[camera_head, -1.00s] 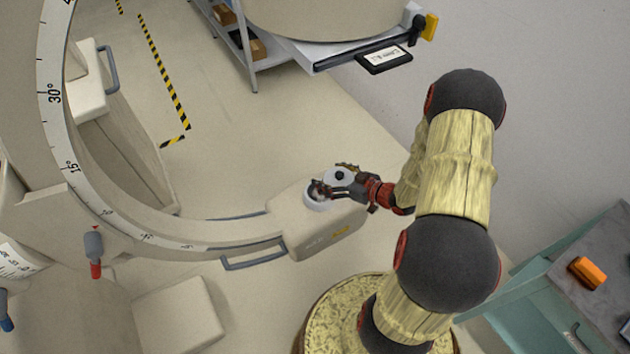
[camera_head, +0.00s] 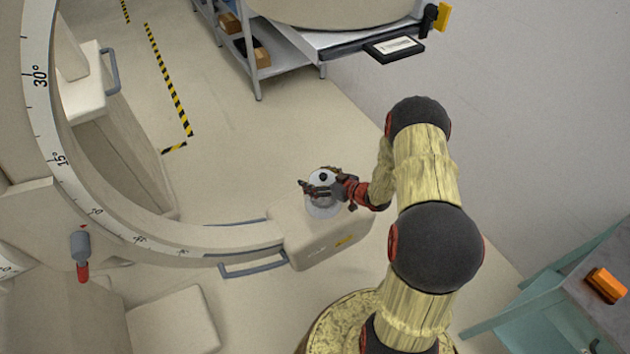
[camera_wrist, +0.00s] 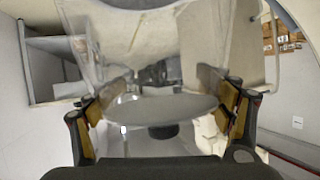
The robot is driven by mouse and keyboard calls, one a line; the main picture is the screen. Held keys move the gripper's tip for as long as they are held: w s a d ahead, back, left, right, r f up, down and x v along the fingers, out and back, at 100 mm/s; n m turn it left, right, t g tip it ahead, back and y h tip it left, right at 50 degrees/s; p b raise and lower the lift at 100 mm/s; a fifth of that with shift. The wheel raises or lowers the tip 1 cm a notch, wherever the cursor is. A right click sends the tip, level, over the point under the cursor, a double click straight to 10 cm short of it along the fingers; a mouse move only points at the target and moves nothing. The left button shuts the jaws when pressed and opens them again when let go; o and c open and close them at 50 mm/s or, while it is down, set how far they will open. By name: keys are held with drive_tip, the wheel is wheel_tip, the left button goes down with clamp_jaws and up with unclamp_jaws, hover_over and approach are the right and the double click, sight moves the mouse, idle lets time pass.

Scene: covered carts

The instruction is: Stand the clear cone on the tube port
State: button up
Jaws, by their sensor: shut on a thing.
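The clear cone (camera_wrist: 165,62) is between the fingers of my gripper (camera_wrist: 160,108), which is shut on it. Its see-through wall fills the middle of the wrist view, with a pale oval disc and a dark knob at the near end. In the head view the pale disc with its dark centre, part of the held cone (camera_head: 322,176), shows at my gripper (camera_head: 319,187). The tube port (camera_head: 322,210) is a pale round ring on top of the beige end housing, just below the gripper in the picture. The cone overlaps the port's far side; I cannot tell whether they touch.
The beige housing (camera_head: 322,245) ends a curved arm with a degree scale (camera_head: 60,160). A grey handle (camera_head: 252,264) sticks out in front. A metal shelf (camera_head: 285,68) stands at the back. A teal cart (camera_head: 535,290) with an orange block (camera_head: 606,285) is at the right.

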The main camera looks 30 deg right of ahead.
drive_tip(key=shift+f, duration=0.35)
drive_tip(key=shift+f, duration=0.15)
drive_tip(key=o, duration=1.4)
drive_tip(key=shift+c, duration=0.2)
